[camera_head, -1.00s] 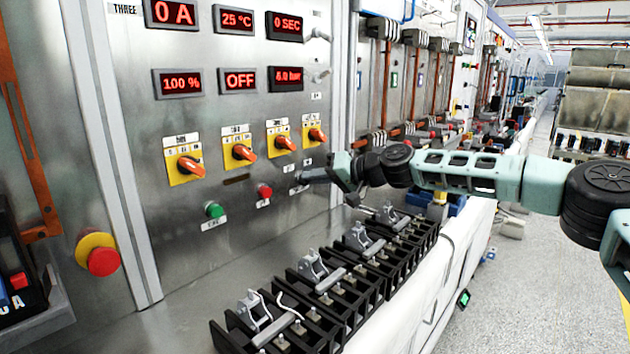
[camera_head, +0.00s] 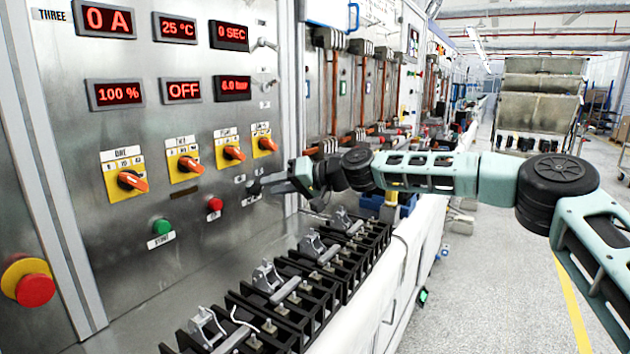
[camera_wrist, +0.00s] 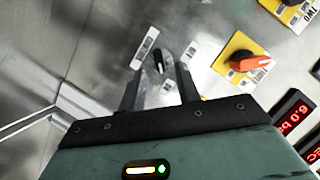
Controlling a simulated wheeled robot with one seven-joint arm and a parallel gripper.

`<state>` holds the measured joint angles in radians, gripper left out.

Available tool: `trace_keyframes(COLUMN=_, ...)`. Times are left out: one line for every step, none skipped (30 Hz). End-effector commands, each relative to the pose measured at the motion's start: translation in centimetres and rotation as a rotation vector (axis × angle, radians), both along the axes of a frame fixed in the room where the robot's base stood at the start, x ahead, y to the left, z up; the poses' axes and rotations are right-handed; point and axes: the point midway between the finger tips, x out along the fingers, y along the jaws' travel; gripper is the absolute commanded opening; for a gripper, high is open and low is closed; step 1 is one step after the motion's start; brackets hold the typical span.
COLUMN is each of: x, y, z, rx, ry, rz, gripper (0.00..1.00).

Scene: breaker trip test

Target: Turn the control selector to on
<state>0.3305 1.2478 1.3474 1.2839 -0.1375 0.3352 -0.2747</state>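The small black control selector (camera_wrist: 158,57) shows in the wrist view on the metal panel, beside a white label strip (camera_wrist: 145,47). My gripper (camera_wrist: 160,72) is open, with one dark finger on each side of the selector and a gap to each. I cannot tell how far the fingertips are from the panel. The "OFF" display (camera_head: 184,90) glows red above.
Orange rotary switches on yellow plates, such as the nearest (camera_head: 265,146), sit left of my gripper. Below are a red button (camera_head: 215,204) and a green button (camera_head: 162,227). A row of black terminal blocks (camera_head: 283,298) stands on the bench below my arm.

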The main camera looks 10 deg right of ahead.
Motion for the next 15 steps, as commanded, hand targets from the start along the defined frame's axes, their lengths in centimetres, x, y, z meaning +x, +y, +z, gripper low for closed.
trace_keyframes(x=-0.3, y=-1.2, z=0.1, rx=-0.002, ry=-0.002, rz=-0.003, gripper=0.33)
trace_keyframes(x=-0.5, y=-1.8, z=0.2, rx=-0.002, ry=-0.002, rz=-0.003, gripper=0.33)
trace_keyframes(x=-0.9, y=-2.7, z=0.4, rx=-0.003, ry=-0.002, rz=-0.003, gripper=0.33)
trace_keyframes(x=-1.1, y=-3.4, z=0.6, rx=-0.003, ry=-0.002, rz=-0.003, gripper=0.33)
trace_keyframes(x=-1.4, y=-4.0, z=0.9, rx=-0.002, ry=-0.002, rz=-0.003, gripper=0.33)
trace_keyframes(x=-1.7, y=-4.9, z=1.1, rx=-0.002, ry=-0.001, rz=-0.003, gripper=0.33)
trace_keyframes(x=-2.0, y=-5.5, z=1.3, rx=-0.003, ry=-0.002, rz=-0.003, gripper=0.33)
trace_keyframes(x=-2.3, y=-6.1, z=1.4, rx=-0.004, ry=-0.003, rz=-0.002, gripper=0.33)
trace_keyframes(x=-2.6, y=-7.0, z=1.7, rx=-0.003, ry=-0.002, rz=-0.003, gripper=0.33)
trace_keyframes(x=-2.8, y=-7.6, z=1.9, rx=-0.002, ry=-0.002, rz=-0.003, gripper=0.33)
trace_keyframes(x=-3.1, y=-8.2, z=2.1, rx=-0.002, ry=-0.001, rz=-0.003, gripper=0.33)
trace_keyframes(x=-3.4, y=-9.0, z=2.3, rx=-0.002, ry=-0.001, rz=-0.004, gripper=0.33)
trace_keyframes(x=-3.6, y=-9.5, z=2.5, rx=-0.002, ry=-0.002, rz=-0.002, gripper=0.33)
trace_keyframes(x=-3.8, y=-10.1, z=2.7, rx=-0.002, ry=-0.002, rz=-0.002, gripper=0.33)
trace_keyframes(x=-4.1, y=-10.7, z=2.9, rx=-0.002, ry=-0.002, rz=-0.002, gripper=0.33)
